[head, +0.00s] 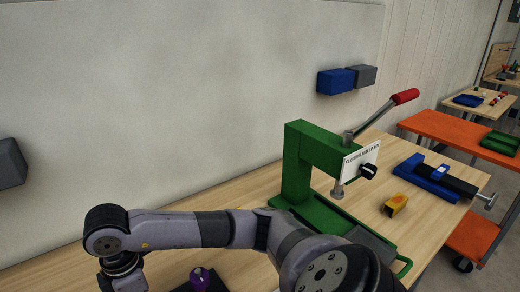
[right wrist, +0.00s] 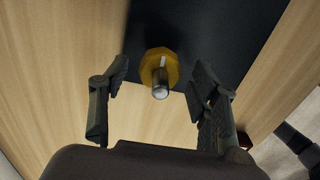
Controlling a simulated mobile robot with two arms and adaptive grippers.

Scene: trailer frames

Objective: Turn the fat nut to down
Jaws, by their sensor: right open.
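A yellow-orange, many-sided nut (right wrist: 161,68) sits on a dark plate (right wrist: 215,30) in the right wrist view. A short metal stem sticks out of its middle towards the camera, and a pale mark shows above the stem. My right gripper (right wrist: 157,82) is open, with one finger left of the nut and one right of it. The nut cannot be made out in the head view. My left gripper is in neither view.
In the head view, a purple knob (head: 200,278) stands on a dark base at the bottom. A green press (head: 297,165) with a red-handled lever stands on the wooden table.

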